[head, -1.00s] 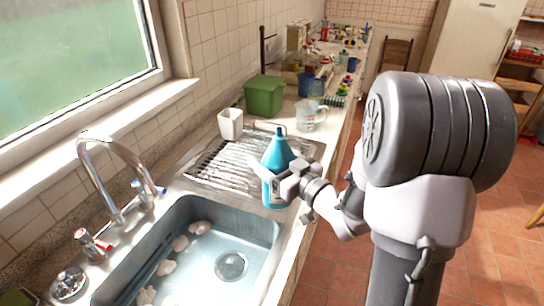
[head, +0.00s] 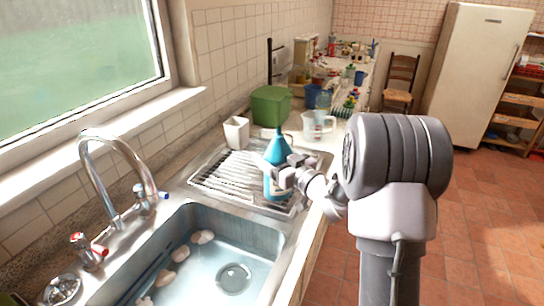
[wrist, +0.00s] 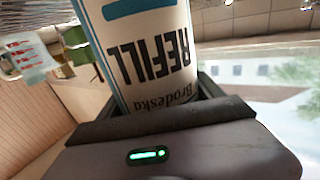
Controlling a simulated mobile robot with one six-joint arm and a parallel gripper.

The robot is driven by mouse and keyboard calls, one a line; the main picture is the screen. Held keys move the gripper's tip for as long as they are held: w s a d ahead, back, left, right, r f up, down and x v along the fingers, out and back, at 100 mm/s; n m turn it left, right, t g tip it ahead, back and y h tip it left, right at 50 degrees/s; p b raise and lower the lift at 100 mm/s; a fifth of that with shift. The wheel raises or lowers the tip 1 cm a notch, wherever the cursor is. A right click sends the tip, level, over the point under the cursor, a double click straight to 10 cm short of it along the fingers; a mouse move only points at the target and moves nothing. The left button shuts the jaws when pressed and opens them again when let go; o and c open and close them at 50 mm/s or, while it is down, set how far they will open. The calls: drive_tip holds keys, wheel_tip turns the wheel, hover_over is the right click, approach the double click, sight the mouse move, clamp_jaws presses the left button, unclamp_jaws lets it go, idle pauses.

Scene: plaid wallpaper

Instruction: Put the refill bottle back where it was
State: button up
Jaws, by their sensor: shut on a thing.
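The refill bottle (head: 277,152) is blue with a pointed top and a pale label. My gripper (head: 284,178) is shut on it from the right and holds it upright at the right end of the metal drainer (head: 228,176). I cannot tell whether its base touches the drainer. In the wrist view the bottle (wrist: 150,55) stands between the fingers, its "REFILL" label upside down.
The sink (head: 200,265) with water and several pale lumps is in front of the drainer. Farther back the counter is crowded.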

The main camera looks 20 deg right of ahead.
drive_tip(key=o, duration=1.8)
drive_tip(key=shift+r+p, duration=0.2)
drive_tip(key=shift+p, duration=0.15)
drive_tip(key=p+v, duration=0.2)
drive_tip(key=v, duration=1)
wheel_tip(320, 180, up, 7)
drive_tip(key=s+m+g+h, duration=0.1)
drive_tip(key=m+g+h, duration=0.35)
drive_tip(key=h, duration=0.25)
drive_tip(key=s+a+f+m+g+y, duration=0.1)
drive_tip(key=s+a+g, duration=0.1)
drive_tip(key=s+a, duration=0.4)
drive_tip(key=s+a+f+m+g+y, duration=0.1)
drive_tip(key=s+a+g+y, duration=0.1)
drive_tip(key=s+a, duration=0.5)
drive_tip(key=s+a+f+m+g+y, duration=0.1)
drive_tip(key=s+a+g, duration=0.2)
drive_tip(key=s, duration=0.9)
drive_tip(key=shift+s+a, duration=0.1)
drive_tip(key=shift+a, duration=0.75)
drive_tip(key=shift+s+a, duration=0.15)
drive_tip(key=shift+a, duration=0.75)
